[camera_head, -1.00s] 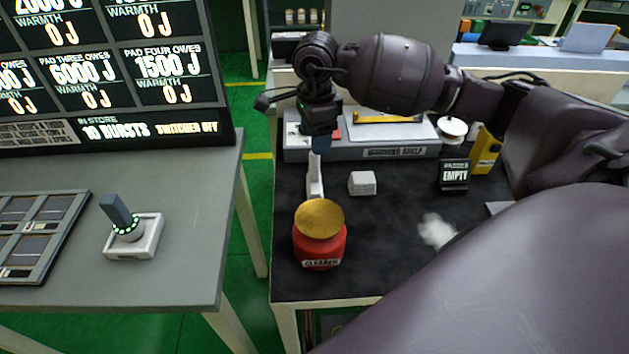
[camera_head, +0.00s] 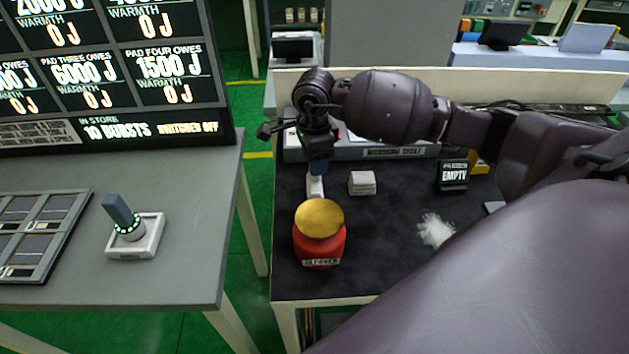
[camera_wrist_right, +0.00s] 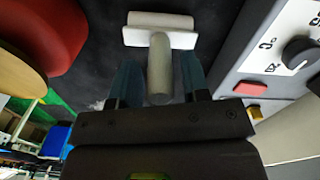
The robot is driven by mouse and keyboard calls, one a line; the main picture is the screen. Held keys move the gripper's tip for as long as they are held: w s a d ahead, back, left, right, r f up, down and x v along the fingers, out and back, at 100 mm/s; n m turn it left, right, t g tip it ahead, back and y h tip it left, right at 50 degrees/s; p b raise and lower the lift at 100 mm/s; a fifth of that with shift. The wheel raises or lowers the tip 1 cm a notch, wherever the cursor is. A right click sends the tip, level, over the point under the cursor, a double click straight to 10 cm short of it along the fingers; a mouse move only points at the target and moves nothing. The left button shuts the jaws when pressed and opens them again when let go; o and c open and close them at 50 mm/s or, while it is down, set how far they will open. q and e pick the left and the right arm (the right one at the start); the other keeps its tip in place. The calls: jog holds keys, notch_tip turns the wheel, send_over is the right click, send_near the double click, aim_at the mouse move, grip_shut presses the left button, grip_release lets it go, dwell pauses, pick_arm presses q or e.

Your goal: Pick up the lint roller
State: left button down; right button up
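The lint roller (camera_wrist_right: 160,36) lies on the dark mat in the right wrist view, with a white crosswise head and a grey handle (camera_wrist_right: 158,72) pointing toward my gripper. My right gripper (camera_wrist_right: 161,72) is open, with its blue fingers on either side of the handle and a gap showing on both sides. In the head view the right gripper (camera_head: 318,168) points down just over the lint roller (camera_head: 315,188), whose pale end shows behind the red jar; the rest is hidden. My left gripper is not in view.
A red jar with a gold lid (camera_head: 320,218) stands close in front of the roller. A white stacked block (camera_head: 362,183), a black EMPTY sign (camera_head: 453,174) and white fluff (camera_head: 435,230) are to the right. The grey shelf (camera_head: 300,151) runs behind. The mat's front is mostly clear.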

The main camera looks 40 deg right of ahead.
grip_shut()
notch_tip(320, 180, up, 20)
dwell(0.7)
